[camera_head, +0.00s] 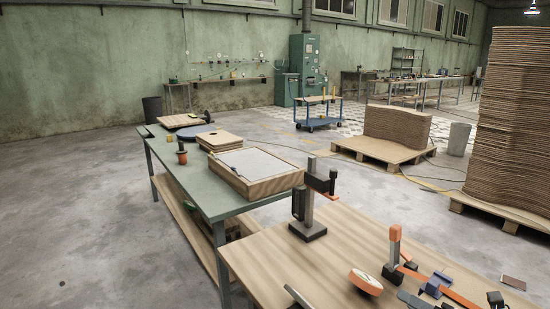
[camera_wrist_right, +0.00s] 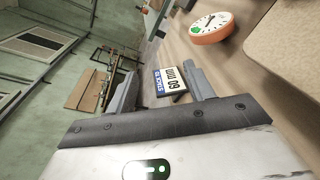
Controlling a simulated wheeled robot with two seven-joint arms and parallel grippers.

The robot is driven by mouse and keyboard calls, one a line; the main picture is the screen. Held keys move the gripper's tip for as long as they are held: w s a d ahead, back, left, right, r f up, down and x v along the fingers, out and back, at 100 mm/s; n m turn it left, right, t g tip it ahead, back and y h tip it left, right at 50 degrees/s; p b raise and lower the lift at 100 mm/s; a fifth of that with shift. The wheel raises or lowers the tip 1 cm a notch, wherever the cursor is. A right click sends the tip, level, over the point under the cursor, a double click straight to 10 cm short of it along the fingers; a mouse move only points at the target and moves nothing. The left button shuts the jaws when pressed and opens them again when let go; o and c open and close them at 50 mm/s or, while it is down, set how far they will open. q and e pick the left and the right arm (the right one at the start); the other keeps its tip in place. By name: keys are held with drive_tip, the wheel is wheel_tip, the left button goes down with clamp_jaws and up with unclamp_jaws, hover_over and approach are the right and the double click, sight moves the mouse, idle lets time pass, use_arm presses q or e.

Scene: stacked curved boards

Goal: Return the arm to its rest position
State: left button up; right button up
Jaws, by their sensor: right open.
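My right gripper (camera_wrist_right: 159,70) shows in the wrist view with its two grey fingers apart. Nothing is visibly clamped between them. In the head view a slim grey bar (camera_head: 297,297) at the bottom edge may be a fingertip, but I cannot tell. My left gripper is not in view.
A wooden table (camera_head: 270,262) carries a dark post stand (camera_head: 308,228), an orange-rimmed clock (camera_head: 366,284), also in the wrist view (camera_wrist_right: 211,27), and an orange-handled tool (camera_head: 394,247). A green bench (camera_head: 215,196) stands beyond, with a shallow box (camera_head: 255,170). Floor at left is clear.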

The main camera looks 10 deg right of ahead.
drive_tip(key=s+a+f+m+g+h+p, duration=0.1)
drive_tip(key=s+a+f+m, duration=0.3)
drive_tip(key=s+a+m, duration=0.4)
drive_tip(key=s+a+f+m+g+h, duration=0.2)
drive_tip(key=s+a+m, duration=0.6)
drive_tip(key=m, duration=1.3)
drive_tip(key=a+f+h, duration=0.1)
drive_tip(key=a+f, duration=0.1)
drive_tip(key=a, duration=0.2)
drive_tip(key=shift+a+f+g+p, duration=0.3)
drive_tip(key=shift+f+g+p, duration=0.05)
drive_tip(key=shift+g+p, duration=0.05)
